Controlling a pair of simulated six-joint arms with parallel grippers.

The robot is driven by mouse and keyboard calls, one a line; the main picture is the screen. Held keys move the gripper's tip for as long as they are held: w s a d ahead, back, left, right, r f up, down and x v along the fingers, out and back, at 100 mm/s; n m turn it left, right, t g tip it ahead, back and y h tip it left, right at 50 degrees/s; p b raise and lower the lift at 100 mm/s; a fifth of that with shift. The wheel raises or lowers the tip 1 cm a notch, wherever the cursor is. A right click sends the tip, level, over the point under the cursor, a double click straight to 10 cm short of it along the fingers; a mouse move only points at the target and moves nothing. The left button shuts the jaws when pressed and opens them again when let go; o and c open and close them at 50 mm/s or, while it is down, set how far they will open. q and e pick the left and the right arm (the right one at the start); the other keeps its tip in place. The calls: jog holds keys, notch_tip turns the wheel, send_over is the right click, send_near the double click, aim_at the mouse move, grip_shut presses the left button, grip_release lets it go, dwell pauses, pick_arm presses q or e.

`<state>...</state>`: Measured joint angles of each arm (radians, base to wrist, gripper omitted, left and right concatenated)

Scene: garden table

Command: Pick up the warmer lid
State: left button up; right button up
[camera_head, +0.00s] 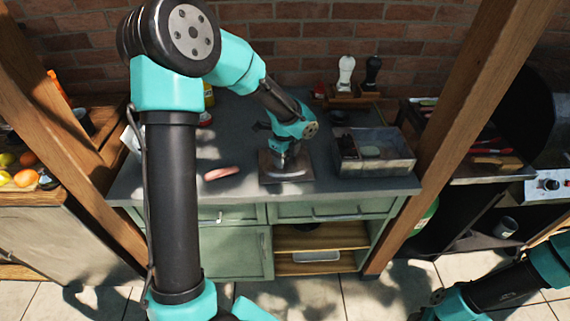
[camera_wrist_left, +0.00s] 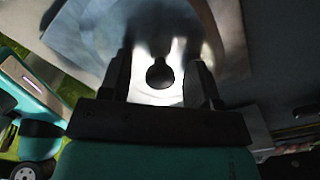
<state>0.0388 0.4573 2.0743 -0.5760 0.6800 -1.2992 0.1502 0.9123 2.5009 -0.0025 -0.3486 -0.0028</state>
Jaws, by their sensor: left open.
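The warmer lid (camera_head: 291,173) is a shiny silver metal piece on a square brownish base on the grey counter, below my left gripper (camera_head: 283,153). In the left wrist view the lid (camera_wrist_left: 195,40) is bright metal with a small dark round knob (camera_wrist_left: 160,73). The two dark fingers of my left gripper (camera_wrist_left: 161,80) are open, one on each side of the knob. A gap shows between the knob and each finger. In the head view my gripper hides much of the lid.
A metal tray (camera_head: 375,165) with items in it stands right of the lid. A pink item (camera_head: 221,173) lies on the counter to the left. A wooden rack (camera_head: 352,95) with a white and a black grinder stands behind. The counter's front edge is close.

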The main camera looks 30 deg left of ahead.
pick_arm(q)
jog(key=shift+c, duration=0.4)
grip_shut()
jog(key=shift+r, duration=0.1)
jog(key=shift+r, duration=0.5)
notch_tip(320, 180, up, 2)
jog(key=shift+r, duration=0.25)
jog(key=s+d+r, duration=0.1)
jog(key=s+d, duration=0.7)
jog(key=s, duration=0.5)
jog(key=shift+s+d+r, duration=0.2)
jog(key=shift+s, duration=0.1)
